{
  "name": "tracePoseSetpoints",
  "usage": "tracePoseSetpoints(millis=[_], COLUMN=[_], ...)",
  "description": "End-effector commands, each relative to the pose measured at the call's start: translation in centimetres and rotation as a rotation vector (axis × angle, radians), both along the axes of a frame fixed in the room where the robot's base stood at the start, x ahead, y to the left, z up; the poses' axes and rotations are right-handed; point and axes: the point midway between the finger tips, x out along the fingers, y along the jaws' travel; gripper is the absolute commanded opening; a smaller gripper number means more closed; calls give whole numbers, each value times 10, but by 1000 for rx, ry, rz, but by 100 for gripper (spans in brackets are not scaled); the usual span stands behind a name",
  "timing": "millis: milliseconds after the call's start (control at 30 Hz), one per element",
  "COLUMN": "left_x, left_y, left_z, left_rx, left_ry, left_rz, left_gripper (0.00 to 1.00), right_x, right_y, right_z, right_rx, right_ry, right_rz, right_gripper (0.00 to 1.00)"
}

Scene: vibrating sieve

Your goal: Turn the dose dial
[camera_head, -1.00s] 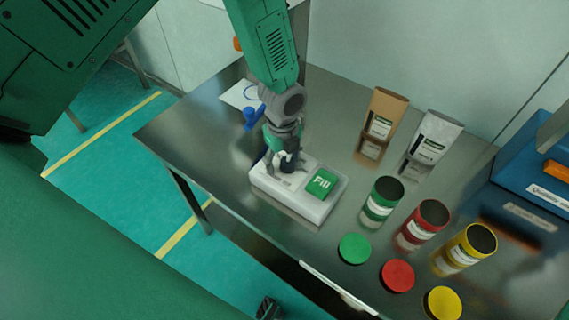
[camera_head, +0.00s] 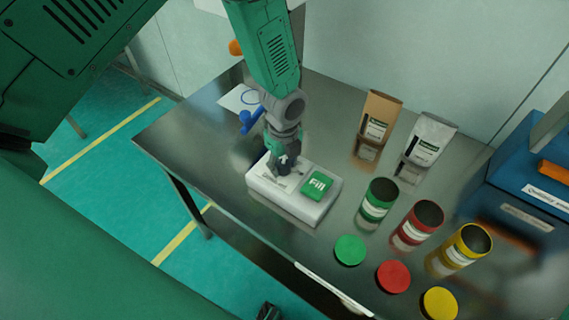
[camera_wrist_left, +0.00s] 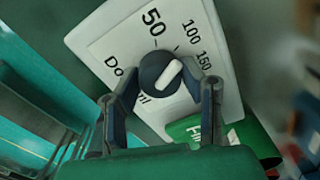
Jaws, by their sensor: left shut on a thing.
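The dose dial (camera_wrist_left: 150,76) is a round dark knob with a white pointer bar, on a white panel printed with 50, 100 and 150. My left gripper (camera_head: 284,167) comes down from above onto the white dosing unit (camera_head: 312,216). It is shut on the dial, with one fingertip at each side of the knob in the left wrist view (camera_wrist_left: 163,66). In the head view the hand hides the dial.
A green Fill button (camera_head: 320,184) is beside the dial on the same unit. Green (camera_head: 377,205), red (camera_head: 415,228) and yellow (camera_head: 459,254) cans stand to the right, with their lids in front. Two pouches (camera_head: 376,127) (camera_head: 424,148) stand behind. A blue machine (camera_head: 520,180) is at the far right.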

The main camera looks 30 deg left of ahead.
Motion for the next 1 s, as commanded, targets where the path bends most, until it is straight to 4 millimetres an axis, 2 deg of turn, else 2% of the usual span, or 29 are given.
tracePoseSetpoints(millis=[600,1000], left_x=[3,2], left_y=[1,1], left_z=[0,0], left_rx=[-1,-2], left_ry=[-9,-8], left_rz=[483,685], left_gripper=[7,7], right_x=[0,0], right_y=[0,0], right_z=[5,6], right_rx=[0,0], right_ry=[0,0], right_rz=[-1,-1], right_gripper=[0,0])
